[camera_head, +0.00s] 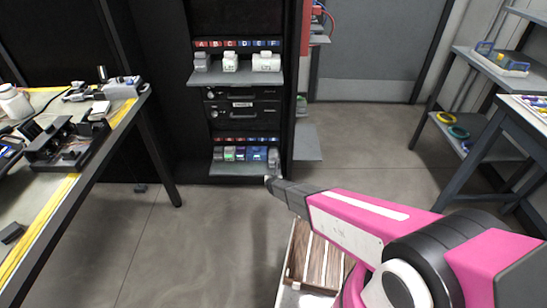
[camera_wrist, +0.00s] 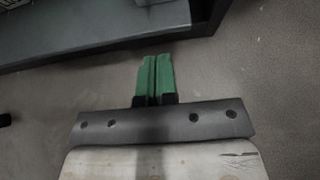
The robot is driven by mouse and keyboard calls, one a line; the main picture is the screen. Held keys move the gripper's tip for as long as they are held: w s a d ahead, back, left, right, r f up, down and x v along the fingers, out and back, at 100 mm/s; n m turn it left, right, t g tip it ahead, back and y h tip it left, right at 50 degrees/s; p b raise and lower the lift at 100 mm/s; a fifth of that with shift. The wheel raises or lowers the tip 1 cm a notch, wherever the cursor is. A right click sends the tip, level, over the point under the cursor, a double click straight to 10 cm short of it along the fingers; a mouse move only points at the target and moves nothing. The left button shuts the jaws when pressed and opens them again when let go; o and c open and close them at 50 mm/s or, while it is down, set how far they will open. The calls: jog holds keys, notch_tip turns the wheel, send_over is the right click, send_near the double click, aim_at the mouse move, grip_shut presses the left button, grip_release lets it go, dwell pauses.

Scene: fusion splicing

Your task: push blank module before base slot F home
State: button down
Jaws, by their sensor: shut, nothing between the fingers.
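The base slots are the lower row of the black rack, with small red and blue labels, behind a grey lower shelf (camera_head: 243,169). Several small modules stand along that shelf. A pale grey one (camera_head: 273,157) is at the right end, below the last blue labels; the letters there are too small to read. I cannot tell how far it stands out of its slot. My gripper (camera_head: 270,181) is in front of the shelf's right end, apart from the module as far as I can tell. In the wrist view its green fingers (camera_wrist: 155,76) are together and empty, over the floor.
The upper shelf (camera_head: 236,77) holds several grey and white modules. A workbench (camera_head: 62,215) with devices stands left, and a shelf unit (camera_head: 480,150) right. A wooden slatted crate (camera_head: 315,262) is below my arm. The floor before the rack is mostly clear.

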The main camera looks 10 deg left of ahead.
aim_at(273, 160)
jog(key=shift+w+a+f, duration=0.3)
jog(key=shift+w+a, duration=0.35)
jog(key=shift+w, duration=2)
jog(key=shift+w+a+f, duration=0.35)
jog(key=shift+w+a, duration=0.3)
jog(key=shift+w, duration=2.05)
jog(key=shift+w+a+f, duration=0.3)
jog(key=shift+w+a, duration=0.35)
jog(key=shift+w, duration=2)
jog(key=shift+s+d, duration=0.35)
jog(key=shift+s, duration=0.95)
jog(key=shift+s+d, duration=0.3)
jog(key=shift+s, duration=1)
jog(key=shift+s+d, duration=0.35)
jog(key=shift+s, duration=0.95)
